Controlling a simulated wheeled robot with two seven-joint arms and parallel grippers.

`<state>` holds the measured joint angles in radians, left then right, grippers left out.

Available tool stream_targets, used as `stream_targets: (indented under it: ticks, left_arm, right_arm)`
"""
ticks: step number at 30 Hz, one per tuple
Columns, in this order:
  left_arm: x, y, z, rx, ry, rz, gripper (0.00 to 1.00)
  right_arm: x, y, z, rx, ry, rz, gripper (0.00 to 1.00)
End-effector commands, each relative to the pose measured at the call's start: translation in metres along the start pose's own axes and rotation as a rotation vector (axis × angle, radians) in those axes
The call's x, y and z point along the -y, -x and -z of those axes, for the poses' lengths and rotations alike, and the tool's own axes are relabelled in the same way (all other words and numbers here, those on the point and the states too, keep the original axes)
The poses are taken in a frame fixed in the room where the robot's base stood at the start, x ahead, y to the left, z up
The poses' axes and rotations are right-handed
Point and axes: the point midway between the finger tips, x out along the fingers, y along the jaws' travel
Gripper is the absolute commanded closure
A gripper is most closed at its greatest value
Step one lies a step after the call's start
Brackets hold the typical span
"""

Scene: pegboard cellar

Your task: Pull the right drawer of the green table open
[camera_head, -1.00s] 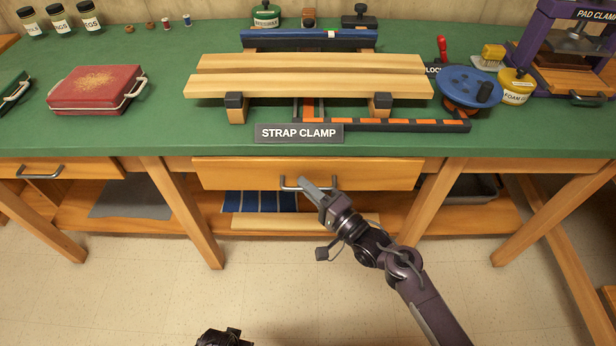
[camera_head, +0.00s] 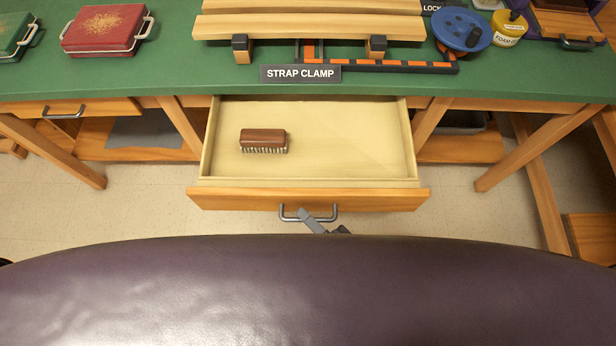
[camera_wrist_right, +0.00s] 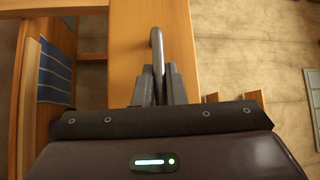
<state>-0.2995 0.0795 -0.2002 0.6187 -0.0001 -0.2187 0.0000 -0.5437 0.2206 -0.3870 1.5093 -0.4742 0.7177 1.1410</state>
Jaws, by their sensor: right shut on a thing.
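The green table (camera_head: 150,78) spans the top of the head view. Its right drawer (camera_head: 375,200) stands well pulled out below the STRAP CLAMP sign, showing a pale inside with a brown brush (camera_head: 263,137) at the left. The grey bar handle (camera_head: 284,212) is on the drawer's wooden front. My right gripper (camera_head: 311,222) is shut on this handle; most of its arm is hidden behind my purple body. In the right wrist view, the fingers (camera_wrist_right: 159,84) close around the handle (camera_wrist_right: 157,42). My left gripper is not in view.
The left drawer (camera_head: 95,107) is shut. Wooden legs (camera_head: 518,158) slant out on both sides of the open drawer. A red case (camera_head: 103,28), wooden boards (camera_head: 310,27) and a blue disc (camera_head: 462,30) are on the tabletop. Bare floor (camera_head: 150,205) shows around the drawer.

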Motion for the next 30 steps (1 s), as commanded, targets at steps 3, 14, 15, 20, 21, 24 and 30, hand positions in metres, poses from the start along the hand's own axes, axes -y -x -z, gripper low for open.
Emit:
stream_targets:
  ticks: [3, 14, 15, 20, 21, 24, 30]
  left_arm:
    - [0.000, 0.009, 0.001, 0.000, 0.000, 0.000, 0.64]
    - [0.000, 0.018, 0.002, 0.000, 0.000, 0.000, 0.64]
    - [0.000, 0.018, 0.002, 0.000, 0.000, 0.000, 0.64]
    - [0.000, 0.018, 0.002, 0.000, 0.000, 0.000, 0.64]
    - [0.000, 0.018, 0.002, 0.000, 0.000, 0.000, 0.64]
    - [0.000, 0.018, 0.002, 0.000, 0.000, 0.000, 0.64]
    - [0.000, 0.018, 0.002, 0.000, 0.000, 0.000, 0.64]
  right_arm:
    - [0.006, 0.020, -0.020, 0.002, -0.004, -0.005, 1.00]
    - [0.014, 0.052, -0.052, 0.002, 0.000, -0.002, 1.00]
    - [0.014, 0.054, -0.054, 0.002, 0.000, -0.001, 1.00]
    - [0.015, 0.057, -0.057, 0.001, 0.000, -0.001, 1.00]
    - [0.015, 0.058, -0.058, 0.001, 0.000, -0.001, 1.00]
    - [0.014, 0.058, -0.058, 0.001, 0.000, -0.001, 1.00]
    - [0.014, 0.058, -0.058, 0.002, 0.000, -0.001, 0.88]
